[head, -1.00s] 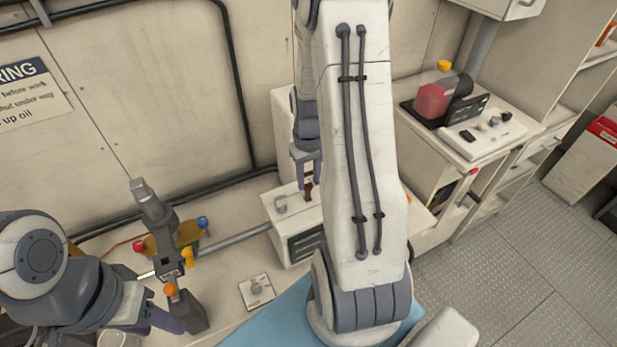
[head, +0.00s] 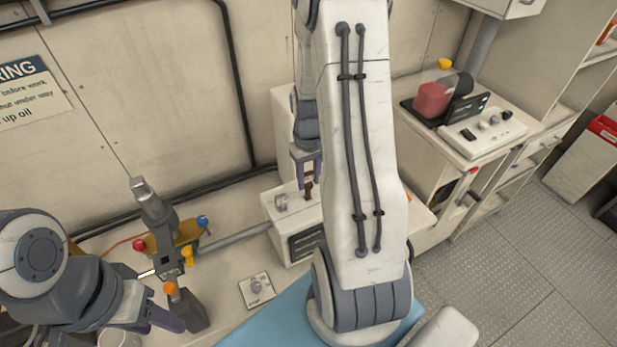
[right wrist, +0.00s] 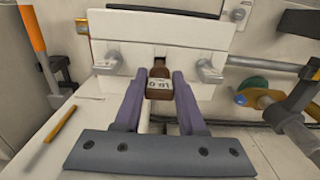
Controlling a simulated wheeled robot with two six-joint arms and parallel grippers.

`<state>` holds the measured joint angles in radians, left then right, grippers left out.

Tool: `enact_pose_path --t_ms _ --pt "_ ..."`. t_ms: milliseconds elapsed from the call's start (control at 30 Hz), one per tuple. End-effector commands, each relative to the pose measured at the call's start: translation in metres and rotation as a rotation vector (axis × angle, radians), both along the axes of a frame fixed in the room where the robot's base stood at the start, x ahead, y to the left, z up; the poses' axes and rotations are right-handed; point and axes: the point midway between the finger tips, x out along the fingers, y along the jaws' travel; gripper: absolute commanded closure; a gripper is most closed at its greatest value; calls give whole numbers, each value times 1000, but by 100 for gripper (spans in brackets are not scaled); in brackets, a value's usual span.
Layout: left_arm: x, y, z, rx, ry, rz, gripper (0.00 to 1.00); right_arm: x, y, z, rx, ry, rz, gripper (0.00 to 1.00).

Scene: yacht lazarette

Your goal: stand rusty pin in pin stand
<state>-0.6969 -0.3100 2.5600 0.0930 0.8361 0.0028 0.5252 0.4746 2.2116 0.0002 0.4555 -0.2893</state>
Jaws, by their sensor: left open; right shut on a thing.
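My right gripper (head: 308,172) points down over a white box (head: 277,222) with a dark vented front. It is shut on a small rusty brown pin (head: 309,190). In the right wrist view, the pin (right wrist: 159,72) sits between the purple fingers, with a white label carrying dark figures. Behind it is a pale block (right wrist: 118,58) with a grey knob on either side. I cannot tell whether the pin touches it. A small pale square plate with a knob (head: 256,290) lies on the bench; I cannot tell which part is the pin stand. My left gripper (head: 168,320) is open at the lower left.
A grey upright tool (head: 160,225) with coloured knobs stands beside my left gripper. A grey pipe (head: 235,240) runs to the white box. A blue mat (head: 270,325) lies in front. A red device (head: 432,100) stands on the right cabinet. My right arm hides the middle.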

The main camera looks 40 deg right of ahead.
Motion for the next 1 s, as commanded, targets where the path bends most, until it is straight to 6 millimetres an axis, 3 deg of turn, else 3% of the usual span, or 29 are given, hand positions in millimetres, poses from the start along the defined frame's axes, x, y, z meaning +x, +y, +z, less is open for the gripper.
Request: enact_pose_path --t_ms 1000 --pt "0 0 -14 0 0 0 50 0 0 -19 0 -1 0 100"
